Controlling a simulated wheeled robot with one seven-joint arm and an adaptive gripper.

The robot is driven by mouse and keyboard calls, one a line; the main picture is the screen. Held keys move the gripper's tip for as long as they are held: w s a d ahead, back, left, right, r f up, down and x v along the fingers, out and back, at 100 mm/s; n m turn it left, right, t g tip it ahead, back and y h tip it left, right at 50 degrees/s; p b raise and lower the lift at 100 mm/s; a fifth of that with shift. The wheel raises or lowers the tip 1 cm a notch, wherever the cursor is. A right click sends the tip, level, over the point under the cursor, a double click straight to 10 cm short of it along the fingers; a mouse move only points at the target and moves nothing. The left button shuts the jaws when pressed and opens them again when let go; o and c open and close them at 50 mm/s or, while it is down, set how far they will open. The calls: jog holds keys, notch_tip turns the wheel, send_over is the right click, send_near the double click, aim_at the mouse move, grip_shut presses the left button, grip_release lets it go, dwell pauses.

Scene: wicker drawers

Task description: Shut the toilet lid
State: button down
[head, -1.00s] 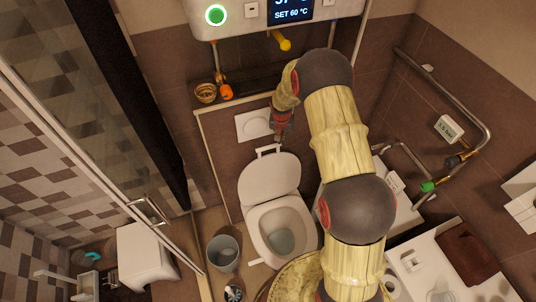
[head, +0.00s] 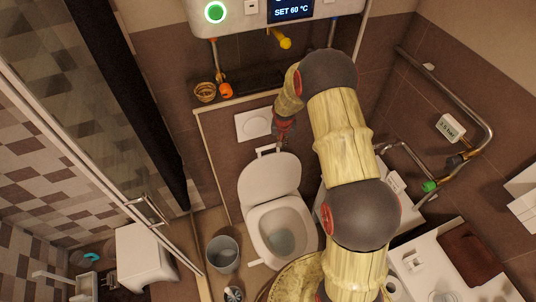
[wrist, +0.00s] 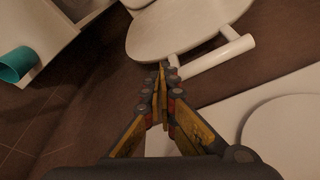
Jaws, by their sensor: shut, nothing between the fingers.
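The toilet (head: 282,236) stands in the middle of the head view with its bowl open. Its white lid (head: 270,178) is raised, leaning back toward the wall. A white bar handle (head: 279,149) is at the lid's upper edge. The lid (wrist: 180,25) and the handle (wrist: 212,56) also show in the wrist view. My gripper (head: 281,146) is shut and empty, close to the handle on the wall side. In the wrist view my gripper's fingertips (wrist: 161,68) are together just beside the handle's left end; I cannot tell whether they touch it.
A white flush plate (head: 253,125) is on the wall behind the lid. A grey bin (head: 222,252) stands left of the toilet. A washing machine or cabinet and a sink counter (head: 440,275) are at the right. A shelf edge (head: 262,97) runs above.

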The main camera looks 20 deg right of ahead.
jog(key=shift+s, duration=0.4)
jog(key=shift+s, duration=0.2)
jog(key=shift+s+f+b, duration=0.1)
jog(key=shift+s+b, duration=0.4)
jog(key=shift+s, duration=0.8)
jog(key=shift+s, duration=0.1)
jog(key=shift+s+f+b, duration=0.15)
jog(key=shift+s+b, duration=0.2)
jog(key=shift+s, duration=0.35)
jog(key=shift+s+f+b, duration=0.15)
jog(key=shift+s+b, duration=0.15)
jog(key=shift+s, duration=0.4)
jog(key=shift+s, duration=0.1)
jog(key=shift+s+f+b, duration=0.15)
jog(key=shift+s+b, duration=0.2)
jog(key=shift+s, duration=0.35)
jog(key=shift+s+f+b, duration=0.15)
jog(key=shift+s+b, duration=0.2)
jog(key=shift+s, duration=0.35)
jog(key=shift+s+f, duration=0.1)
jog(key=shift+s+f+b, duration=0.2)
jog(key=shift+s+b, duration=0.25)
jog(key=shift+s, duration=0.25)
jog(key=shift+s+f+b, duration=0.15)
jog(key=shift+s+b, duration=0.25)
jog(key=shift+s, duration=0.3)
